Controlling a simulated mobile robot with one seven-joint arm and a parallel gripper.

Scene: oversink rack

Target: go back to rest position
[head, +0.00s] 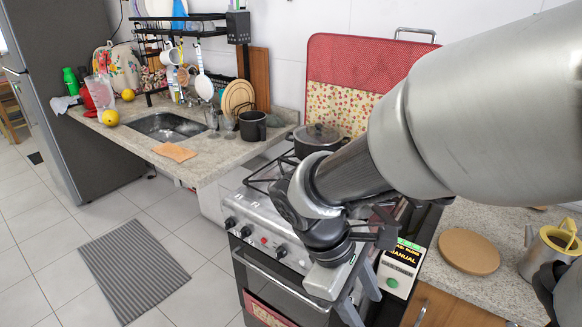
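My gripper (362,304) hangs in front of the stove at the lower middle of the head view. Its two grey fingers stand apart, and nothing shows between them. My arm reaches in from the upper right and bends down toward the stove front. The fingertips are close to the bottom of the picture.
The stove (272,236) is just behind my gripper, with a lidded pot (318,138) on it. A round wooden board (469,251) lies on the right counter. The floor at left is open, with a striped mat (133,270).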

